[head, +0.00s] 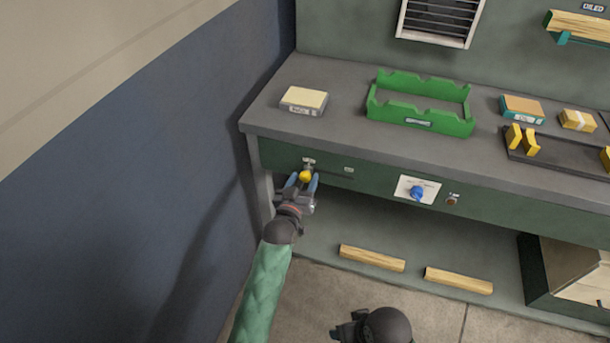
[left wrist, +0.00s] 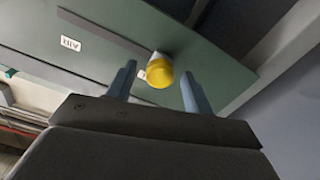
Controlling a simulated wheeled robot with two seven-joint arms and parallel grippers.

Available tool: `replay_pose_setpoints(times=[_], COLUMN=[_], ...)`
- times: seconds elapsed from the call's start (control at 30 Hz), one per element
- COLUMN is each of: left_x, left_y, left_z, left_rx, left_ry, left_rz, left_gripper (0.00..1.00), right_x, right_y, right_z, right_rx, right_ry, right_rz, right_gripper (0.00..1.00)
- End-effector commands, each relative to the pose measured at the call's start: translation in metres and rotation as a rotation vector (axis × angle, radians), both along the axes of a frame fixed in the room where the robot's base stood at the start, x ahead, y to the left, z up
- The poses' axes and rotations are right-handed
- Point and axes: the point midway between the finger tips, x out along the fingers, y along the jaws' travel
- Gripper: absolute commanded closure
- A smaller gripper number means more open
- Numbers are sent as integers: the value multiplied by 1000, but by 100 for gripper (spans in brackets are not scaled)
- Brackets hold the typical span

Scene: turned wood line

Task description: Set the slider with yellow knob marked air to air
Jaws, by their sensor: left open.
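The slider's yellow knob (head: 305,176) is on the green front panel under the worktop, at the left end of a dark slot (head: 335,170). A small label (head: 348,169) sits by the slot's right end. In the left wrist view the label reads AIR (left wrist: 70,43), and the knob (left wrist: 159,75) is at the slot end away from it. My left gripper (head: 302,180) is open, its blue-grey fingers on either side of the knob, with gaps visible in the left wrist view (left wrist: 158,80). My right gripper (head: 347,329) is low in the head view; its fingers are unclear.
A blue rotary knob (head: 417,192) on a white plate and a small red-brown button (head: 452,199) are further right on the panel. A green rack (head: 420,118) and a labelled block (head: 303,101) stand on the worktop. Wooden bars (head: 372,258) lie below. A wall (head: 120,200) is at left.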

Motion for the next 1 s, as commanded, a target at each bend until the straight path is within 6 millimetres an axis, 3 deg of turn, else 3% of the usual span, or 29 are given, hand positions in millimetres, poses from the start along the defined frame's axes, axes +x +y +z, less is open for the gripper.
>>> replay_pose_setpoints(times=[0.2, 0.5, 0.53, 0.8, 1.0], left_x=[16, 18, 18, 18, 16], left_y=[-5, -6, -6, -6, -11], left_z=[0, -1, -1, -1, 1], left_rx=[0, 0, 0, 1, 0], left_ry=[1, 1, 1, 2, 2], left_rz=[0, 1, 1, 0, -1], left_gripper=[48, 48, 50, 100, 100], right_x=[-2, -3, -3, -3, -3], right_y=[-4, -4, -4, -4, -5], right_z=[5, 5, 5, 4, 7], right_rx=[-9, -10, -10, -10, -13], right_ry=[11, 12, 12, 13, 18], right_rz=[-2, -2, -2, -3, -4], right_gripper=[32, 32, 32, 32, 32])
